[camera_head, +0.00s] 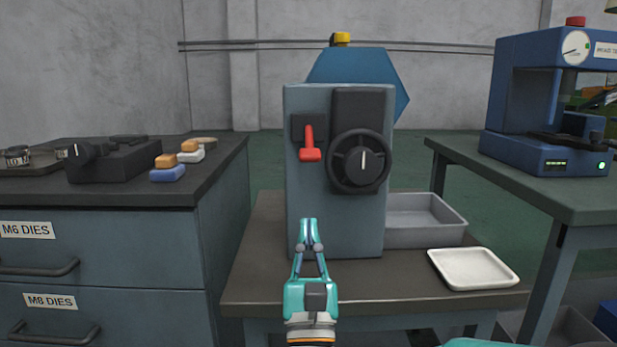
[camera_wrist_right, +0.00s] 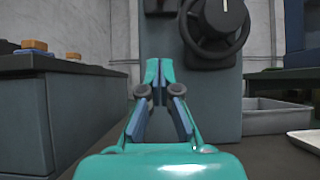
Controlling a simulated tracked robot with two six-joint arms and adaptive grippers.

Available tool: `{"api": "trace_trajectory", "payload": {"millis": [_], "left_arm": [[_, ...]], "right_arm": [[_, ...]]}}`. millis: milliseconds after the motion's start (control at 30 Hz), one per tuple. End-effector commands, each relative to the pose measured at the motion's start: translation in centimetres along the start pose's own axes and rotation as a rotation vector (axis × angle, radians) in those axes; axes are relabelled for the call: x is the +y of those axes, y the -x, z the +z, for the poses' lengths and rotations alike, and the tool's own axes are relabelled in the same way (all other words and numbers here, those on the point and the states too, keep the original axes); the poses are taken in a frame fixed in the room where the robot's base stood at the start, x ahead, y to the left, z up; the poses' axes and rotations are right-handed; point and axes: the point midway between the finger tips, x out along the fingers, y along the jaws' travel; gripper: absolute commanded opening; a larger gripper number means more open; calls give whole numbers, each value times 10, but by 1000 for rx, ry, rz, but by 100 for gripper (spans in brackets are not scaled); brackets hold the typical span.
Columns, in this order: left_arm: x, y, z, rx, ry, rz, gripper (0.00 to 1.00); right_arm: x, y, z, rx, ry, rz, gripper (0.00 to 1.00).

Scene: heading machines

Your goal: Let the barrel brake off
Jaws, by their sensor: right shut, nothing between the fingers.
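A grey-blue machine housing (camera_head: 336,225) stands upright on a low dark bench. A blue hexagonal barrel (camera_head: 375,72) rises behind the housing. My right gripper (camera_head: 309,222) is shut and empty, in front of the housing and below the lever in the picture. The right wrist view also shows its closed fingertips (camera_wrist_right: 153,70). My left gripper is not in view.
A grey bin (camera_head: 425,213) and a white tray (camera_head: 473,268) sit on the bench (camera_head: 255,262) right of the housing. A drawer cabinet (camera_head: 120,262) with tools on top stands left. A blue press (camera_head: 540,110) stands on the right table.

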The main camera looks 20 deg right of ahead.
Motion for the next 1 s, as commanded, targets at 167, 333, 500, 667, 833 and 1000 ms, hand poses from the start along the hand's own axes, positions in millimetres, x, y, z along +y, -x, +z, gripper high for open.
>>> {"api": "trace_trajectory", "payload": {"millis": [167, 333, 500, 667, 833, 1000], "left_arm": [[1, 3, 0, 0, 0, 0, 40], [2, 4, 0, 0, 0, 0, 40], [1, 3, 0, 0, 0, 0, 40], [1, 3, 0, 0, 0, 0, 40], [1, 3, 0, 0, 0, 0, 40], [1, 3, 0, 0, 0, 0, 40]], "right_arm": [[-1, -38, 0, -1, 2, -4, 0], [-1, -72, 1, -2, 2, -3, 0], [0, -76, 26, -2, -1, 0, 0], [-1, -78, 37, 0, 1, 0, 0], [-1, -79, 39, 1, 1, 0, 0], [-1, -79, 39, 1, 1, 0, 0]]}}
